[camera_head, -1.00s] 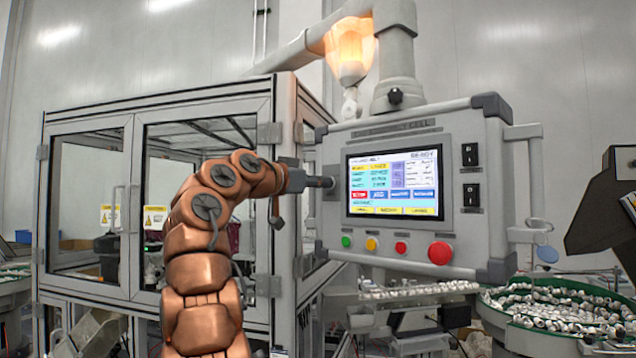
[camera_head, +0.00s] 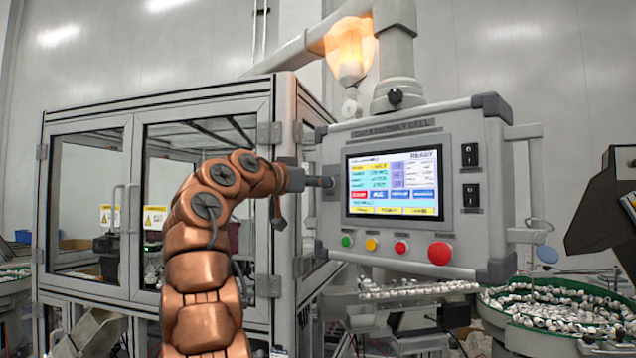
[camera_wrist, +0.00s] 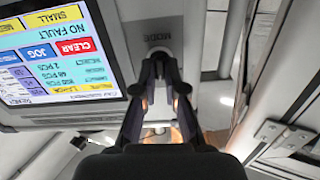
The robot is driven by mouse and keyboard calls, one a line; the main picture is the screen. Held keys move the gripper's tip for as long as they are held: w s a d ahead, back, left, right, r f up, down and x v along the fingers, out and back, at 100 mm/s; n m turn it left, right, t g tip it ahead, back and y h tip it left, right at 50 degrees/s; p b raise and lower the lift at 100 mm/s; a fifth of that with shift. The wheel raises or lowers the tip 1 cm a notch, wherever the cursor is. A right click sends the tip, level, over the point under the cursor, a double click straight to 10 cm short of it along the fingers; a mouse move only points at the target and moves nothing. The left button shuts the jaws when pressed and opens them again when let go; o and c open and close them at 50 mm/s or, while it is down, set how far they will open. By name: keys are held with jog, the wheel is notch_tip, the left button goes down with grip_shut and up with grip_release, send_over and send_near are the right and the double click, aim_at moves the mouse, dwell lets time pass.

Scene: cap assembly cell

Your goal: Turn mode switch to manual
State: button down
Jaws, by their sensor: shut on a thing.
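The grey control panel (camera_head: 400,132) hangs from an overhead arm, with a lit screen (camera_head: 393,182). The mode switch (camera_wrist: 160,54) sits on the panel's grey face beside the screen, below a MODE label (camera_wrist: 158,38) in the wrist view. My gripper (camera_head: 326,182) reaches the panel's left edge from the left. In the wrist view my gripper (camera_wrist: 162,72) is shut on the switch, with a finger on each side. The fingers hide most of the switch, so its pointer position cannot be read.
Green, yellow and red buttons (camera_head: 401,247) and a large red mushroom button (camera_head: 439,253) line the panel's lower edge. Two black rocker switches (camera_head: 471,195) are right of the screen. A glazed machine enclosure (camera_head: 200,200) stands behind my arm. A bowl of caps (camera_head: 560,310) is at lower right.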

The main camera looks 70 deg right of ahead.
jog(key=shift+r+n, duration=0.1)
jog(key=shift+n, duration=0.3)
jog(key=shift+n+p, duration=1.75)
jog(key=shift+n, duration=2.65)
jog(key=shift+w, duration=0.1)
jog(key=c, duration=1)
grip_release()
jog(key=shift+o, duration=0.2)
jog(key=v, duration=1.2)
